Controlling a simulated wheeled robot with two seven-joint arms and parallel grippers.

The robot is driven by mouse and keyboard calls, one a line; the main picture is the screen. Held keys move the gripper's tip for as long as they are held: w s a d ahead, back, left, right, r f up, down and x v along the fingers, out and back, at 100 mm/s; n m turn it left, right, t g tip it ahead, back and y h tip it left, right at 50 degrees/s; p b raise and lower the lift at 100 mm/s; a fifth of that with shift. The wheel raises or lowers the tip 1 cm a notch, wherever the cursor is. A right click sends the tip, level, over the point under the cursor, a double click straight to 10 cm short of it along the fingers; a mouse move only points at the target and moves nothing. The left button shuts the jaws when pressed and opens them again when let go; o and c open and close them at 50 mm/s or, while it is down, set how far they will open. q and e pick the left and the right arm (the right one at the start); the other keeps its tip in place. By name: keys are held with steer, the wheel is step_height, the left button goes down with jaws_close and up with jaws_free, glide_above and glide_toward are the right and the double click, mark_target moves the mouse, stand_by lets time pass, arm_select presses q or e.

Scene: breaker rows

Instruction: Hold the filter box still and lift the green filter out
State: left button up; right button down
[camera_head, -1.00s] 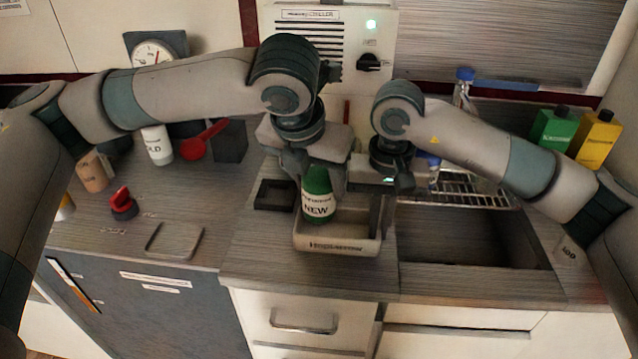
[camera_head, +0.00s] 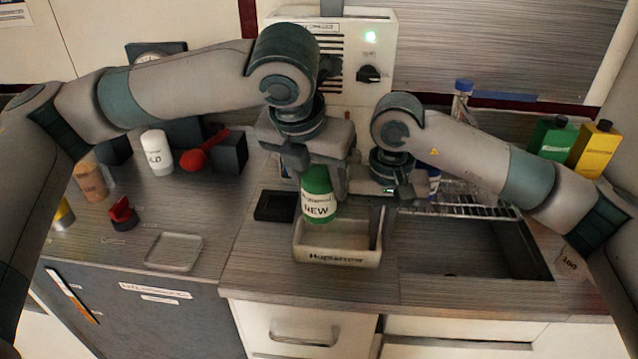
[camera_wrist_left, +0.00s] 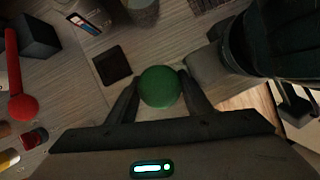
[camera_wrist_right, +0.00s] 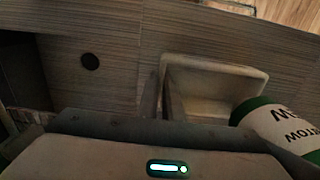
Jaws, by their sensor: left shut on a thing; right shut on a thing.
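The green filter (camera_head: 318,193) is a green-topped cylinder with a white band reading NEW. My left gripper (camera_head: 318,172) is shut on its green top, which shows between the fingers in the left wrist view (camera_wrist_left: 160,86). The filter is upright in the head view, over the back left part of the pale filter box (camera_head: 337,258). In the right wrist view the filter (camera_wrist_right: 287,132) looks raised in front of the box (camera_wrist_right: 215,85), whose inside looks empty. My right gripper (camera_wrist_right: 163,98) is shut on the box's side wall; in the head view its fingertips are mostly hidden.
A sink (camera_head: 465,245) with a wire rack (camera_head: 470,198) lies right of the box. A dark square tray (camera_head: 274,205) sits just left of it. A white panel unit (camera_head: 368,45) is behind.

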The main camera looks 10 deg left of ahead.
arm_select(q)
steer(key=shift+r, duration=0.9)
stand_by(0.3)
arm_select(e)
steer(key=c, duration=1.8)
jaws_free()
steer(key=shift+c, duration=0.2)
steer(key=shift+r, duration=0.1)
steer(key=shift+r, duration=3.9)
